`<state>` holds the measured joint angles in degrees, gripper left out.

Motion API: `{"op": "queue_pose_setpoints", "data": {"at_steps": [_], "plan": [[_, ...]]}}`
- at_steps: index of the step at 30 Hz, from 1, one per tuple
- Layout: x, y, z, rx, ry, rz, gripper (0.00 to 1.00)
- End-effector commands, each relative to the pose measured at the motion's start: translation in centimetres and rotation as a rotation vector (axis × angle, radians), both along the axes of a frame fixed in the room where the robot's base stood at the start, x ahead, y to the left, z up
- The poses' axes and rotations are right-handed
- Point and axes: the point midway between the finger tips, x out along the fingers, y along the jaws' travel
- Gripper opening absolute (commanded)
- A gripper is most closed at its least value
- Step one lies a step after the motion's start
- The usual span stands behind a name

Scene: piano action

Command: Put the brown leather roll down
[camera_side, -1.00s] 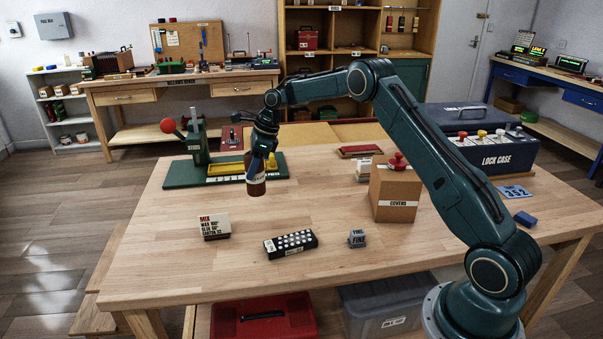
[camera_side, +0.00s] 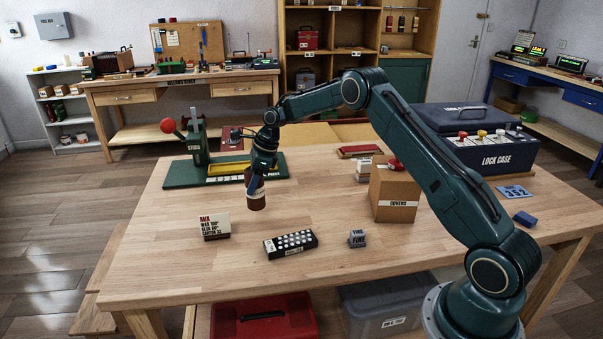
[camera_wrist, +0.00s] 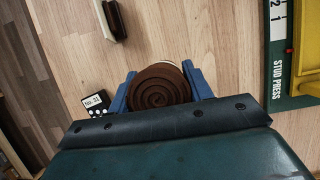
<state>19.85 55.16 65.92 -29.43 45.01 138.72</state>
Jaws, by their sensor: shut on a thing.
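The brown leather roll (camera_side: 256,196) is upright in my gripper (camera_side: 256,183), with a pale label band on its side. In the wrist view its spiral top (camera_wrist: 157,88) shows between the two blue fingers of my gripper (camera_wrist: 160,88), which are shut on it from both sides. In the side view the roll is in front of the green stud press (camera_side: 225,170), low over the wooden table (camera_side: 330,225). I cannot tell whether its bottom touches the tabletop.
A MIX box (camera_side: 215,226), a black tray of white studs (camera_side: 290,244) and a small grey block (camera_side: 357,238) stand toward the front. A COVERS box (camera_side: 394,192) and the lock case (camera_side: 490,150) are to the right. The tabletop around the roll is clear.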

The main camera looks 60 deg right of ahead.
Motion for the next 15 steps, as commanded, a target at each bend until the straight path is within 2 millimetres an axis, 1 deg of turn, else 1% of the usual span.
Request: {"op": "queue_pose_setpoints", "data": {"at_steps": [3,7,10,15], "plan": [[-0.1,0.1,-1.5,0.001,0.003,0.001,0.25],[0.0,0.0,-2.8,0.0,0.001,0.0,0.25],[0.0,0.0,-3.2,0.0,0.0,0.001,0.25],[0.0,0.0,-3.2,0.0,0.0,0.001,0.25]]}}
